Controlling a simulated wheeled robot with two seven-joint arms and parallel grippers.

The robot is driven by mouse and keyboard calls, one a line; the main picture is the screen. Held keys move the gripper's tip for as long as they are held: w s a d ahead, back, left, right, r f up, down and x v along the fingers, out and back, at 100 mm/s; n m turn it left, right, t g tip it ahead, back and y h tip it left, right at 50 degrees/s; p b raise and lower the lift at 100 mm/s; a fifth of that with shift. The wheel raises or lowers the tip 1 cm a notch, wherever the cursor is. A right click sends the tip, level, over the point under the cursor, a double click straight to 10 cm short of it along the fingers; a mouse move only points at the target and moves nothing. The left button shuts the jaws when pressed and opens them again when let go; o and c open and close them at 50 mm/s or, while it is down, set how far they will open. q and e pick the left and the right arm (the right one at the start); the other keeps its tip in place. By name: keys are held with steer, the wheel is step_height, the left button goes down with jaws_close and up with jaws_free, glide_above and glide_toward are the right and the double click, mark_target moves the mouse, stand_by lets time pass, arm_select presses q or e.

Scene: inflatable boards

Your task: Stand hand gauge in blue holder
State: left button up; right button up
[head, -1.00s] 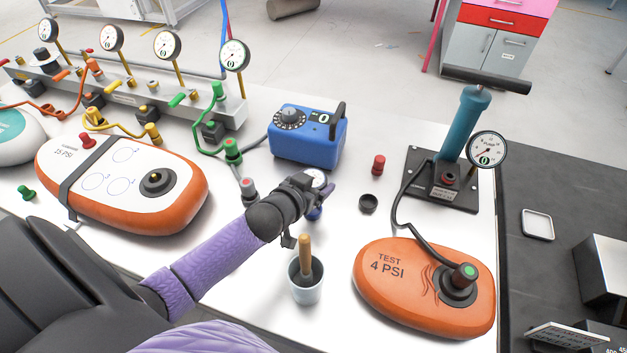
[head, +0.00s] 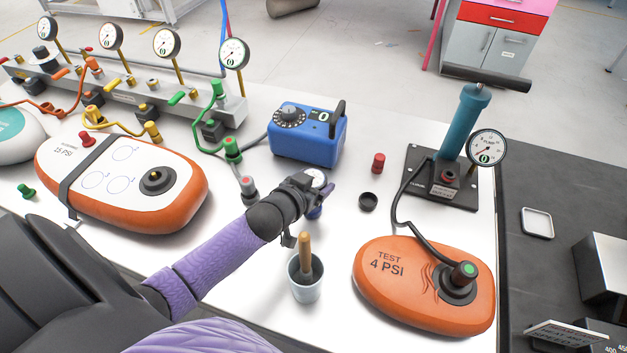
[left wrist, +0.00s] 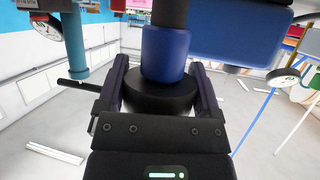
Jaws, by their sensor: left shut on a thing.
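The hand gauge (head: 315,176) shows a pale round dial at my left gripper (head: 318,190), beyond the white cup. The left gripper is shut on it. A small dark blue part (head: 314,212) shows just below the gripper, near the table. In the left wrist view, the two fingers (left wrist: 159,72) lie on either side of the gauge's black round body (left wrist: 160,98). A blue cylinder (left wrist: 165,55) lines up with that body, with a black part beyond it. I cannot tell whether this blue cylinder is the holder or the gauge's own grip. My right gripper is out of view.
A white cup (head: 304,284) with a wooden-handled tool stands close in front of the gripper. A blue box (head: 308,135) is behind it. An orange test board (head: 400,290) and a pump (head: 466,125) are to the right. A black ring (head: 368,202) and red cap (head: 378,163) lie between.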

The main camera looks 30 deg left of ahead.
arm_select(q)
steer(key=shift+f+b, duration=0.8)
steer(key=shift+f, duration=0.35)
steer(key=o, duration=1.1)
steer(key=p+v, duration=0.3)
steer(key=v, duration=0.7)
steer(key=shift+p, duration=0.35)
